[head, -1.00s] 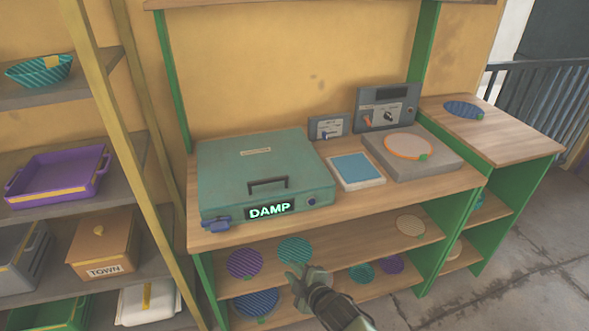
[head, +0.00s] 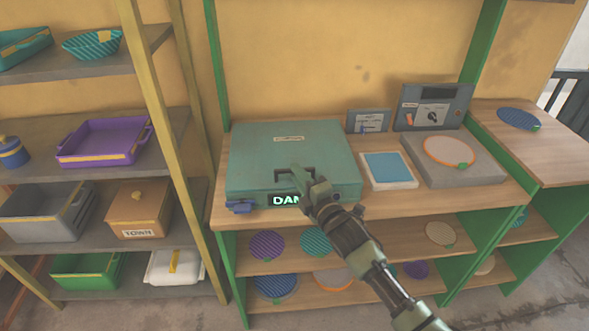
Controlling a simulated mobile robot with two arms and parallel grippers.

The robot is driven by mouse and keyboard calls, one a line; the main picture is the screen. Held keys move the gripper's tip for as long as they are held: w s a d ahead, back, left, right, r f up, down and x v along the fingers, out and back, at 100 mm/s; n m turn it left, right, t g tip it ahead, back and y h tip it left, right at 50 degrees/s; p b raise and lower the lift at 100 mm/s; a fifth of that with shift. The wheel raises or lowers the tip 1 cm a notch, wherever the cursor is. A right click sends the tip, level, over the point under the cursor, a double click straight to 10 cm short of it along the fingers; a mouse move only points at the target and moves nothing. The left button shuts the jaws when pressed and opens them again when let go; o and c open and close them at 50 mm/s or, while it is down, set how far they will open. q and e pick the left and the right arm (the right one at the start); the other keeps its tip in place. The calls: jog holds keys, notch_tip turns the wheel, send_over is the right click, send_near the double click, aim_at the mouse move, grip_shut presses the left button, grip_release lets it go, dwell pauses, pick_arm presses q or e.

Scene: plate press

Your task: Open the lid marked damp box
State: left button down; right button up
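The damp box (head: 262,151) is a teal case on the wooden bench, with its lid closed. Its front label (head: 284,199) glows and reads "DAN", the rest hidden behind my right gripper. A dark handle (head: 281,171) sits on the lid near the front. A blue latch (head: 240,206) is at the front left corner. My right gripper (head: 304,178) is over the box's front edge, at or just in front of the handle. I cannot tell whether it touches the handle or whether its fingers are open. My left gripper is not in view.
A blue pad (head: 387,166) and a grey device with a round orange-rimmed plate (head: 449,151) stand right of the box. Control panels (head: 433,107) stand behind them. Several discs lie on the shelf below (head: 347,244). A storage rack (head: 160,100) stands at left.

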jog(key=shift+x, duration=1.15)
jog(key=shift+d, duration=0.1)
grip_shut()
jog(key=shift+f, duration=0.1)
dwell(0.4)
